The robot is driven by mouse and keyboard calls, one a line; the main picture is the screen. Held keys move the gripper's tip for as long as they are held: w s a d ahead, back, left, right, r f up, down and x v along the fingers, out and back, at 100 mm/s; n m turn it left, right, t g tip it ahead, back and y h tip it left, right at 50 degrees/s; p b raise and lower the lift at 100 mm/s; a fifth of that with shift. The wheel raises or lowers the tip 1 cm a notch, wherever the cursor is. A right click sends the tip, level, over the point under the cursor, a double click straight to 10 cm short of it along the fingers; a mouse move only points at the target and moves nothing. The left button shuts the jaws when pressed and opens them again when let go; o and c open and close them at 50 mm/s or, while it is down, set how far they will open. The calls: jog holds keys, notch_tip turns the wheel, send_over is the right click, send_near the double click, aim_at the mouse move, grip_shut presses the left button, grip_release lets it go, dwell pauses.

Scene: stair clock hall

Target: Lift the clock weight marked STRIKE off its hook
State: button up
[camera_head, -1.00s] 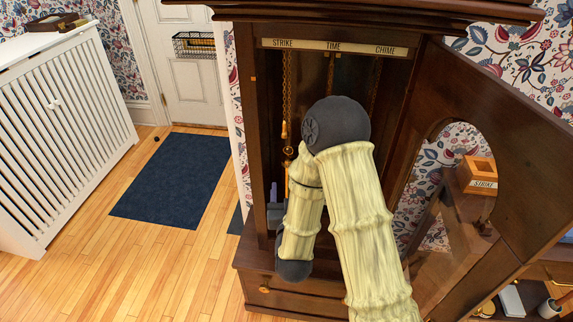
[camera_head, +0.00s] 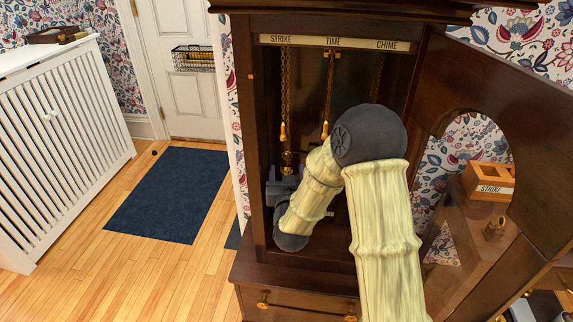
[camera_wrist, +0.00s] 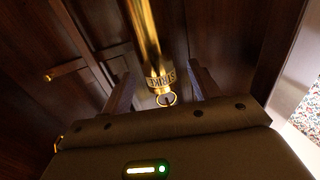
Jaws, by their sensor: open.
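The brass STRIKE weight (camera_wrist: 150,40) is a slim upright-looking cylinder in the wrist view, with a lettered band and a small ring at its near end. My gripper (camera_wrist: 162,82) is open, with one finger on each side of the banded end; I cannot tell whether either touches it. In the head view my gripper (camera_head: 286,174) is inside the clock case under the STRIKE sign (camera_head: 281,40). The left chain (camera_head: 288,90) hangs there, with brass fittings just above the gripper. The gripper and arm hide most of the weight, and the hook joint is unclear.
The open case door (camera_head: 500,90) stands at right. A wooden box (camera_head: 491,188) labelled STRIKE shows through its opening. A dark blue mat (camera_head: 168,195) lies on open floor at left.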

aim_at(287, 163)
jog(key=shift+w, duration=2.05)
grip_shut()
jog(key=c, duration=0.7)
grip_release()
jog(key=shift+r, duration=0.2)
grip_shut()
